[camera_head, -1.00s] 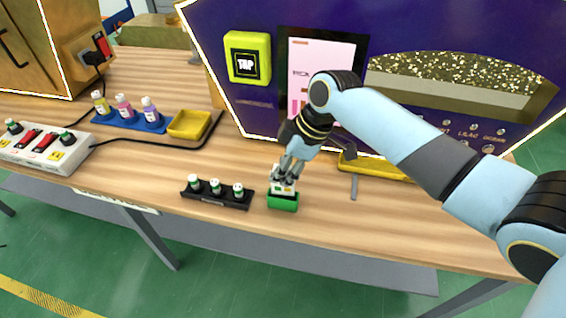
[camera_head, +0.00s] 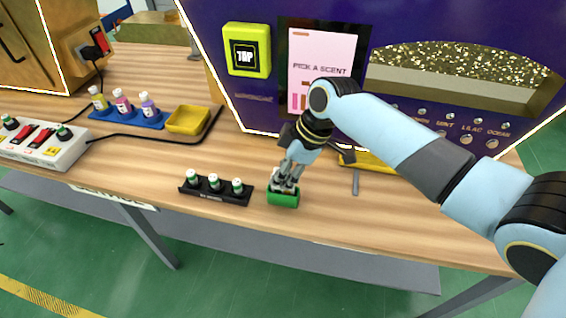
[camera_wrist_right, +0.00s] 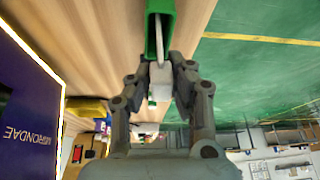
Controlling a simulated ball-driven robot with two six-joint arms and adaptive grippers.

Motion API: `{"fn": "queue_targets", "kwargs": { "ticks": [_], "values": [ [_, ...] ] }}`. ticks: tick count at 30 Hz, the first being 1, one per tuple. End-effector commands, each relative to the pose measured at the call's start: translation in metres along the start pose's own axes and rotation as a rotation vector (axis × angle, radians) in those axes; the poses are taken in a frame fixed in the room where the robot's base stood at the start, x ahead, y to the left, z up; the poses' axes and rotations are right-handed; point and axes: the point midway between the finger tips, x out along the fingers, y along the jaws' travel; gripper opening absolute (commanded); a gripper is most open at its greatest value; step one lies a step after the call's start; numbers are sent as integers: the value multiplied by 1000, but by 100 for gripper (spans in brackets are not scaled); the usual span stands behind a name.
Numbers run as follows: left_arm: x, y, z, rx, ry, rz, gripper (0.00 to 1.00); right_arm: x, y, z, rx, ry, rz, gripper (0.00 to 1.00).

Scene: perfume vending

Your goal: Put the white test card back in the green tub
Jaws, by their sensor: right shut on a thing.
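The green tub (camera_head: 283,200) stands on the wooden table, just right of a black rack. My right gripper (camera_head: 285,183) points down right over the tub, its fingertips close to the rim. It is shut on the white test card (camera_wrist_right: 160,80). In the right wrist view the card runs from between the fingers toward the tub (camera_wrist_right: 168,22), and a thin pale edge shows inside the tub's opening. The fingers largely hide the card in the head view, so how deep it sits cannot be told. My left gripper is not in view.
A black rack (camera_head: 216,199) with three green-and-white vials stands close on the left. The purple vending machine (camera_head: 265,102) rises behind, with a yellow tray (camera_head: 372,161) at its foot. A small grey tool (camera_head: 355,183) lies to the right. The table's front edge is near.

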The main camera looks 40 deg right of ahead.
Motion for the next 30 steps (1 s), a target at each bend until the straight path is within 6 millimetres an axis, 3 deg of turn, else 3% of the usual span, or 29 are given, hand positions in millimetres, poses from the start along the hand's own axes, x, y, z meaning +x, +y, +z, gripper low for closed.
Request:
{"fn": "queue_targets", "kwargs": {
  "ticks": [12,13,18,24,30],
  "values": [
    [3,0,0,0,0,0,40,4,0,2,0,0,0,0],
    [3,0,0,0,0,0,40,4,0,2,0,0,0,20],
    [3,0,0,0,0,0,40,4,0,2,0,0,0,42],
    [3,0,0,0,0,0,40,4,0,2,0,0,0,44],
    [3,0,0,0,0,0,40,4,0,2,0,0,0,69]
  ]
}}
